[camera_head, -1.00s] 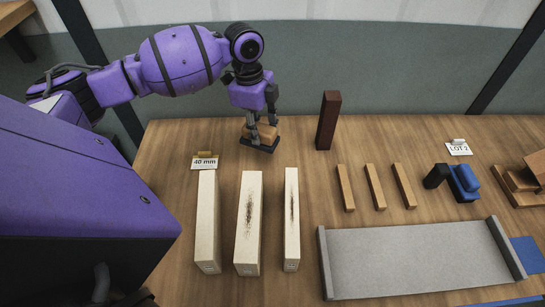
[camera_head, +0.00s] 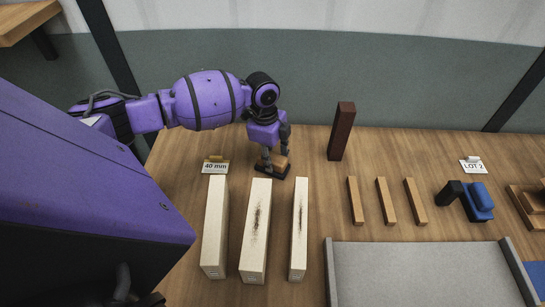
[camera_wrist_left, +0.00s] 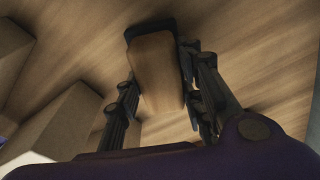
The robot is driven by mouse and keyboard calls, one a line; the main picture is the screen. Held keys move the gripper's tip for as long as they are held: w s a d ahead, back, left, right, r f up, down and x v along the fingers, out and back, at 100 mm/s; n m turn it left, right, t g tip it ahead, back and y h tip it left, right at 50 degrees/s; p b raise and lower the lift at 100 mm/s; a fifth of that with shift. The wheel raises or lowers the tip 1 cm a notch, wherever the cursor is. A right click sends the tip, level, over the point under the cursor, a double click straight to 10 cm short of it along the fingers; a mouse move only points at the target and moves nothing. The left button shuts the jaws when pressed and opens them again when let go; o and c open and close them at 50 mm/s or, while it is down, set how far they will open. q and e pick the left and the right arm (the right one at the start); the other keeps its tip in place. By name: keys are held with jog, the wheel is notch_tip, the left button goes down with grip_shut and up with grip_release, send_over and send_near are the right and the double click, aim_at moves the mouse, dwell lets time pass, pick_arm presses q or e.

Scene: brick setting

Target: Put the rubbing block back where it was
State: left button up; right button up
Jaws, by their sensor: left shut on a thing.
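The rubbing block (camera_head: 280,163) is a small wooden block on a dark base. My left gripper (camera_head: 273,160) is shut on it, just behind the pale upright boards, near the back edge of the table. In the left wrist view the block (camera_wrist_left: 158,70) sits between the two fingers of the gripper (camera_wrist_left: 160,100), its dark base at the far end. Whether the base touches the table is hard to tell. My right gripper is not in view.
Three pale boards (camera_head: 255,230), two with dark marks, stand in front of the gripper. A "40 mm" card (camera_head: 215,167) is left of it.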

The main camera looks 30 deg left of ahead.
pick_arm(q)
jog(key=shift+f, duration=0.1)
jog(key=o, duration=1.2)
notch_tip(320, 180, up, 12)
jog(key=a, duration=0.1)
jog(key=shift+s+a, duration=0.15)
